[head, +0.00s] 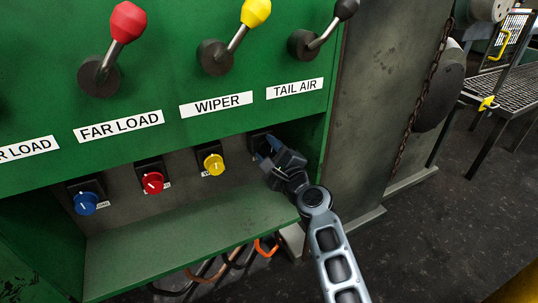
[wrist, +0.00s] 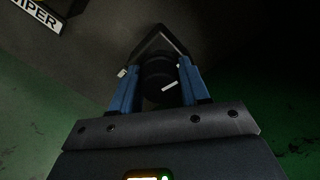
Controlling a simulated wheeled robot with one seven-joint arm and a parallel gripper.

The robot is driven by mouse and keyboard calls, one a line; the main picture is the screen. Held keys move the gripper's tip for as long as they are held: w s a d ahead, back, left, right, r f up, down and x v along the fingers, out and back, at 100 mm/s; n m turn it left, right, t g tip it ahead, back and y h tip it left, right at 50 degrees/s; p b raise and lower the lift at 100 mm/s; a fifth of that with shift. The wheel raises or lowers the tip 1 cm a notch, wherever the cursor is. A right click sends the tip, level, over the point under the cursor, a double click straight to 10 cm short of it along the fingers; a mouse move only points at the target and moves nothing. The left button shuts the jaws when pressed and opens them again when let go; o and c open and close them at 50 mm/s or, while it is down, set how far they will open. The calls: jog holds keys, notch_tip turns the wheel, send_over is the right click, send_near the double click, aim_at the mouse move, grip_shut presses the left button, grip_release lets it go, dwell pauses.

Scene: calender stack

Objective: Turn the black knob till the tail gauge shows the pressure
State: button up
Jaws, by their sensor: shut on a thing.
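The black knob (wrist: 159,84) shows in the wrist view, on a dark square mount, with a white pointer mark on its face that lies tilted, its right end higher. My gripper (wrist: 158,88) has its blue fingers on either side of the knob and is shut on it. In the head view my gripper (head: 272,150) is at the right end of the knob row, under the TAIL AIR label (head: 295,89), and mostly hides the knob. The tail gauge is not in view.
A yellow knob (head: 214,165), a red knob (head: 152,182) and a blue knob (head: 85,203) sit to the left in the same recess. A green ledge (head: 180,225) juts out below. Levers with red (head: 127,22), yellow (head: 257,12) and black tops stand above.

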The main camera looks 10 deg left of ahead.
jog(key=shift+a+n+b, duration=0.1)
jog(key=shift+n+b, duration=0.2)
jog(key=shift+n, duration=0.3)
jog(key=shift+s+n, duration=0.1)
jog(key=shift+n, duration=0.2)
jog(key=o, duration=1)
jog(key=p+v, duration=0.2)
jog(key=v, duration=0.5)
jog(key=shift+s+d, duration=0.25)
jog(key=shift+s, duration=0.05)
jog(key=shift+f, duration=0.1)
